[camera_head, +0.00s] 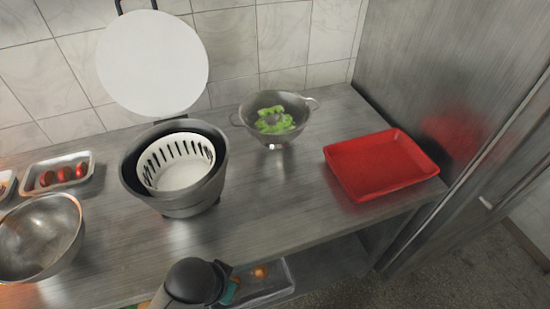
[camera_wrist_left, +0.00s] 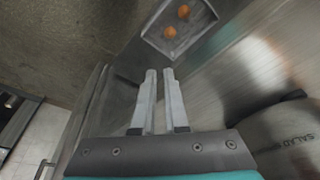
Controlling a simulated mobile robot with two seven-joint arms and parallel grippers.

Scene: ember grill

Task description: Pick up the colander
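The colander (camera_head: 291,108) is a grey metal bowl with a loop handle on each side. It stands upright on the counter near the back wall, with green leafy pieces (camera_head: 275,121) inside. In the left wrist view my left gripper (camera_wrist_left: 159,72) shows two grey fingers close together with only a thin gap and nothing between them. The fingers are not visible in the head view, where part of my arm shows at the bottom edge, well in front of the colander. The colander is not in the left wrist view. My right gripper is in neither view.
A dark pot with a white slotted basket (camera_head: 180,177) and raised round lid (camera_head: 152,62) stands left of the colander. A red tray (camera_head: 378,164) lies to its right. A metal bowl (camera_head: 38,236) and food tray are far left. A lower tray (camera_wrist_left: 187,44) holds orange items.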

